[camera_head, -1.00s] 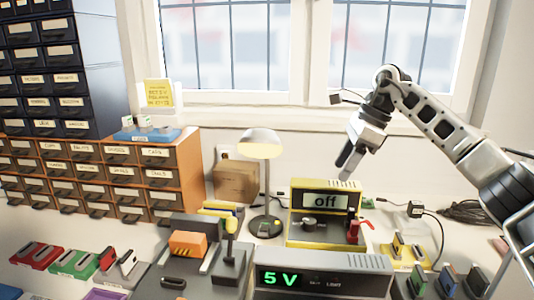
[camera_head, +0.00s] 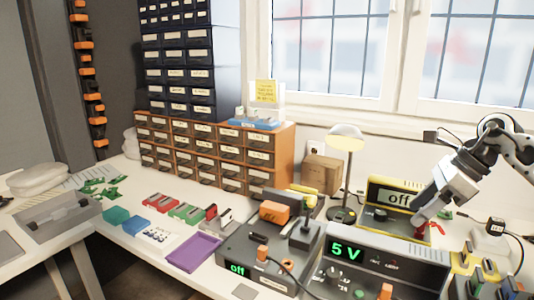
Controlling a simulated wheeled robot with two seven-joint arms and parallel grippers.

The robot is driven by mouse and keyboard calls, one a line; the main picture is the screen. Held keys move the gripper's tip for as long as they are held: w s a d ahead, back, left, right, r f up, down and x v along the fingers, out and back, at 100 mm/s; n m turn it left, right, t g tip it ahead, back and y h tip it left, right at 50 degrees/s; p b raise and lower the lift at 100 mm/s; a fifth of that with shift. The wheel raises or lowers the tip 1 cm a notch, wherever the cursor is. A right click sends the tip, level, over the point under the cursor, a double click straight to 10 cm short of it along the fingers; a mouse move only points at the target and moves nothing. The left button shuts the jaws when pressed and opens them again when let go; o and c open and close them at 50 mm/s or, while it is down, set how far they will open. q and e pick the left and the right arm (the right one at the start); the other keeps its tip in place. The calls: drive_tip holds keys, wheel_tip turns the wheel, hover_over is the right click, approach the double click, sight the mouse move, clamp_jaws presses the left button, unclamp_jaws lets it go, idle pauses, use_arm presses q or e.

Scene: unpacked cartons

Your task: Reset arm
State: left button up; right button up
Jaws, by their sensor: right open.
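My right arm comes in from the right edge. My right gripper (camera_head: 420,214) points down and left, in front of the right part of the yellow-framed meter (camera_head: 387,197) that reads "off". The gripper is open, with nothing seen between its fingers. It hides part of that meter, and a red piece (camera_head: 434,227) shows just beside the fingertips. I cannot tell whether the gripper touches anything. My left gripper is not in view.
A grey supply reading "5 V" (camera_head: 388,262) stands in front. A lamp (camera_head: 345,140), a cardboard box (camera_head: 322,174) and brown drawers (camera_head: 206,152) stand behind. A purple tray (camera_head: 194,252) and small coloured blocks lie on the left. Bare white tabletop shows around the tray.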

drive_tip(key=s+a+f+m+t+y, duration=0.2)
drive_tip(key=a+m+y, duration=0.25)
drive_tip(key=a, duration=0.45)
drive_tip(key=s+a+f+m+t+y, duration=0.25)
drive_tip(key=a+m+y, duration=0.2)
drive_tip(key=a, duration=0.45)
drive_tip(key=s+a+f+m+t+y, duration=0.25)
drive_tip(key=a+m, duration=0.25)
drive_tip(key=a, duration=0.4)
drive_tip(key=s+d+f+m+h, duration=0.3)
drive_tip(key=s+f+m+h, duration=0.4)
drive_tip(key=m, duration=0.9)
drive_tip(key=s+d+f+m+t+h+p, duration=0.1)
drive_tip(key=s+d+f+m+h, duration=0.3)
drive_tip(key=m, duration=1.2)
drive_tip(key=s+f+h, duration=0.3)
drive_tip(key=s+f, duration=0.3)
drive_tip(key=f, duration=0.2)
drive_tip(key=shift+s+f, duration=0.4)
